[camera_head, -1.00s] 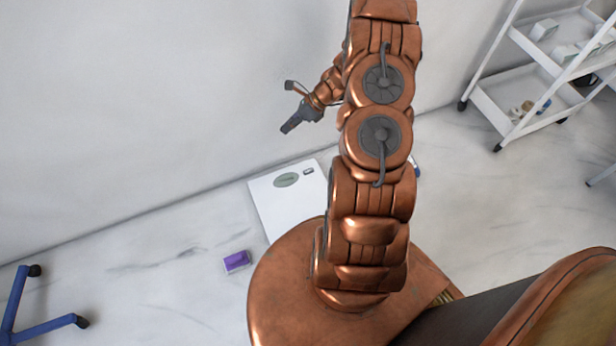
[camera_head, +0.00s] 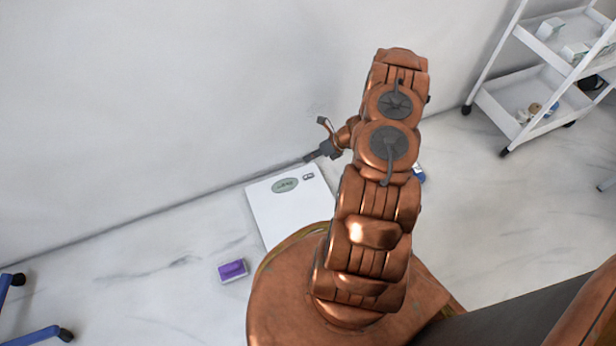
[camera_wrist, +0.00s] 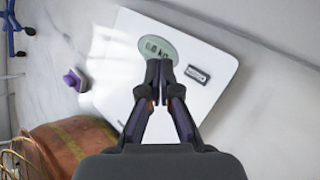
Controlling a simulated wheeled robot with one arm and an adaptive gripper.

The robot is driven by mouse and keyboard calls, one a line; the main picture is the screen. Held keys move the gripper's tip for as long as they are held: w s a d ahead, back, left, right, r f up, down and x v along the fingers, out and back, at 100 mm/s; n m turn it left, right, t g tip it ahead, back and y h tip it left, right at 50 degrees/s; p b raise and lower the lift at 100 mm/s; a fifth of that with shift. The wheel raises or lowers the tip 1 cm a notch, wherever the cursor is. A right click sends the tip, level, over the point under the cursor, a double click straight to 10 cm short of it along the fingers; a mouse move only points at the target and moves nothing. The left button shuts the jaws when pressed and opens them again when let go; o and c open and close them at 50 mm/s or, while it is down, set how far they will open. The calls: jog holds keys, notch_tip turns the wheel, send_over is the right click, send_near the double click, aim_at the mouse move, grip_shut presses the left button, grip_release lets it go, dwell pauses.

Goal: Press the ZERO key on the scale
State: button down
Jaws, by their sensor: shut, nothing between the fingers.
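The white scale (camera_head: 283,218) lies flat on the floor by the wall, partly hidden by my base. Its oval grey-green display (camera_head: 285,186) is near the wall-side edge; in the wrist view the display (camera_wrist: 158,48) shows a reading like "0.0 kg". A small dark-framed key (camera_head: 308,175) sits beside the display; it also shows in the wrist view (camera_wrist: 198,74), its label too small to read surely. My gripper (camera_head: 309,158) is shut and empty, above the scale's wall-side edge. In the wrist view the fingertips (camera_wrist: 159,66) overlap the display's lower edge, left of the key.
A purple-and-white box (camera_head: 232,269) lies on the floor left of the scale. A white shelf cart (camera_head: 487,98) stands at the right, and blue caster legs (camera_head: 40,336) are at the lower left. The wall (camera_head: 150,90) rises close behind the scale.

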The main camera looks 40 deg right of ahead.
jog(key=shift+f, duration=0.1)
jog(key=b, duration=0.3)
send_over(310, 176)
jog(key=shift+f, duration=4.3)
jog(key=shift+f, duration=0.15)
jog(key=shift+f, duration=0.25)
jog(key=shift+f, duration=0.3)
jog(key=shift+r, duration=0.15)
jog(key=shift+s+r+p, duration=0.1)
jog(key=shift+r+p, duration=0.25)
jog(key=shift+r, duration=0.25)
